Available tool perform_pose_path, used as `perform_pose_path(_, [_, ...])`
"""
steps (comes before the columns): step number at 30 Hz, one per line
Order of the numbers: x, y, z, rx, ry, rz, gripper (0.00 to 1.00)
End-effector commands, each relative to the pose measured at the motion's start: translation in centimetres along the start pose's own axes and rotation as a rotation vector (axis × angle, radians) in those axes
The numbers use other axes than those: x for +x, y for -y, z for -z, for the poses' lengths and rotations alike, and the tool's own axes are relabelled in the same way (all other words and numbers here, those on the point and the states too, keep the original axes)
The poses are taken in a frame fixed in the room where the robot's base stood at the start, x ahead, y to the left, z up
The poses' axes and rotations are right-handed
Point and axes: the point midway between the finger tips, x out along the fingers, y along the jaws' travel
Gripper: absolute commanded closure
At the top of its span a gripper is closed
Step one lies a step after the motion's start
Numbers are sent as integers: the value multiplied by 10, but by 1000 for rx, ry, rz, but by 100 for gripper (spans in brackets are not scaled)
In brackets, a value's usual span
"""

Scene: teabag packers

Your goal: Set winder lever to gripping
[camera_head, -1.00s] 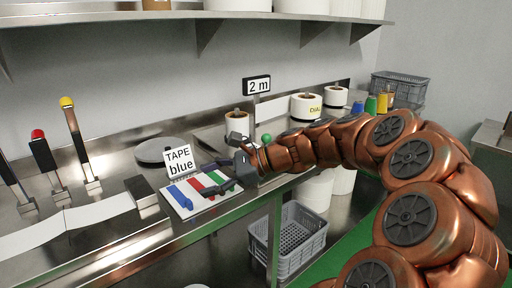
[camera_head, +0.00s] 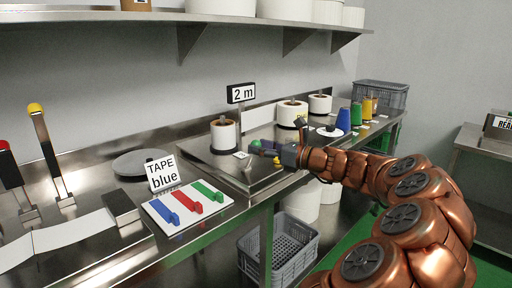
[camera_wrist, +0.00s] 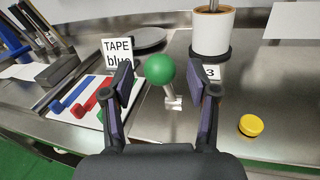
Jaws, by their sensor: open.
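A lever with a green ball knob (camera_wrist: 160,69) on a short metal stem stands on the steel counter; it also shows in the head view (camera_head: 254,144), partly hidden by the gripper. My gripper (camera_wrist: 160,85) is open, one dark finger on each side of the ball in the wrist view. No contact shows, and I cannot tell if the ball is between the fingertips or just beyond them. In the head view my gripper (camera_head: 266,150) is right beside the knob. A small plate marked 3 (camera_wrist: 211,72) lies right of the lever.
A yellow button (camera_wrist: 251,125) is right of the gripper. A white roll (camera_head: 224,134) stands behind the lever. The "TAPE blue" sign (camera_head: 162,173) and a board with blue, red and green sliders (camera_head: 187,207) are to the left. A yellow-knobbed lever (camera_head: 50,155) stands further left.

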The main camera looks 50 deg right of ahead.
Motion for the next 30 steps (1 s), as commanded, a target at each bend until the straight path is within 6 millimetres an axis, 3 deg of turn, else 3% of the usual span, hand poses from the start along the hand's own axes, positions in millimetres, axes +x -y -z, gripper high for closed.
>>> perform_pose_path(6, [17, 0, 0, 0, 0, -1, 41])
perform_pose_path(16, [18, 0, 0, -1, -1, 2, 42])
perform_pose_path(30, [18, 0, 0, -1, -1, 2, 91])
